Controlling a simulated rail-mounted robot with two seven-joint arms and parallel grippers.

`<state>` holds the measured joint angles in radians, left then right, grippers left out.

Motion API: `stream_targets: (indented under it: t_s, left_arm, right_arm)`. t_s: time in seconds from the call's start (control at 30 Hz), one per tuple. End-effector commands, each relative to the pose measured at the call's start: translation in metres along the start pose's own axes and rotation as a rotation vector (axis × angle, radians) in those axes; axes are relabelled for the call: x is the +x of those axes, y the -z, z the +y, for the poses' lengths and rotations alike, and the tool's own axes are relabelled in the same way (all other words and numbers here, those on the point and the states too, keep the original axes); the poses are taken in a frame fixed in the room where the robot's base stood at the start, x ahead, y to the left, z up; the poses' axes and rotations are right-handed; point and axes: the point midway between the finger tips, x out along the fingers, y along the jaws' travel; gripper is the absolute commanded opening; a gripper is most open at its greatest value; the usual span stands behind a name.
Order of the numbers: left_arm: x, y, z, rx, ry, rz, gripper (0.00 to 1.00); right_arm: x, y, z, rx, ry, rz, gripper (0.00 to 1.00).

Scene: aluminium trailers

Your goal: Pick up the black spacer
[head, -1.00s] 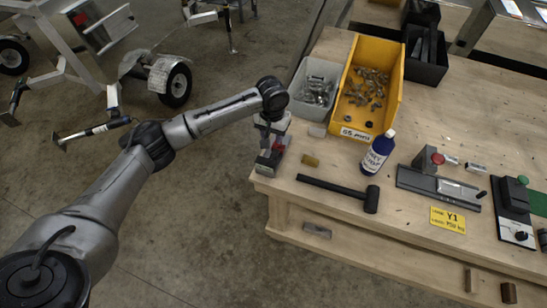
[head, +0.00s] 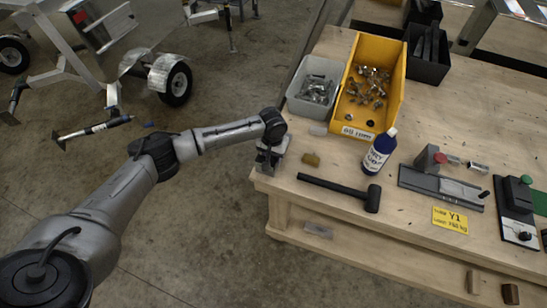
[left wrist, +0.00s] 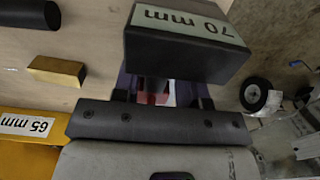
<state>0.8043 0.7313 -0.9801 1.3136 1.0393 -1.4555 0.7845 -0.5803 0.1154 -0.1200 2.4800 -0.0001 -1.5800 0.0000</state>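The black spacer (left wrist: 185,52) is a dark block with a pale "70 mm" label, large in the left wrist view, just ahead of my left gripper. In the head view my left gripper (head: 268,158) is low over the table's left front corner, and its wrist largely hides the spacer there. In the left wrist view two dark fingers (left wrist: 165,95) stand apart, partly hidden behind the block. A gap with something red shows between them. I see no clear finger contact on the block. My right gripper is not in view.
A brass block (head: 311,160) and a black mallet (head: 345,193) lie right of the gripper. A grey bin (head: 315,85), a yellow bin (head: 398,85) of metal parts and a blue bottle (head: 379,155) stand behind. The wooden table (head: 470,110) ends at the left, with floor beyond.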

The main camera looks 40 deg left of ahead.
Motion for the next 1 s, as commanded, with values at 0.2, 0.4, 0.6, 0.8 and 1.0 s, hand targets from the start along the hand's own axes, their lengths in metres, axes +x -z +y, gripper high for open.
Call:
stream_targets:
  t_s: [0.2,0.4,0.6,0.8,1.0]
  left_arm:
    - [0.016,0.000,0.000,0.000,0.000,0.000,0.39]
    - [0.017,0.000,0.000,0.001,0.000,0.001,0.39]
    - [0.017,0.000,0.000,0.001,0.000,0.001,0.25]
    - [0.017,0.000,0.000,0.001,0.000,0.001,0.06]
    - [0.016,0.000,0.000,0.001,0.000,0.001,0.00]
  right_arm:
    - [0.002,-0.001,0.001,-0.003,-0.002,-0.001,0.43]
    - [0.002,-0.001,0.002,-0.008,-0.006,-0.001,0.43]
    - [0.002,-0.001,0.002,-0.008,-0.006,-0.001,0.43]
    - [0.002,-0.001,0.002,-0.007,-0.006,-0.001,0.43]
    - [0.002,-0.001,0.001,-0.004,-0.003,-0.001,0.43]
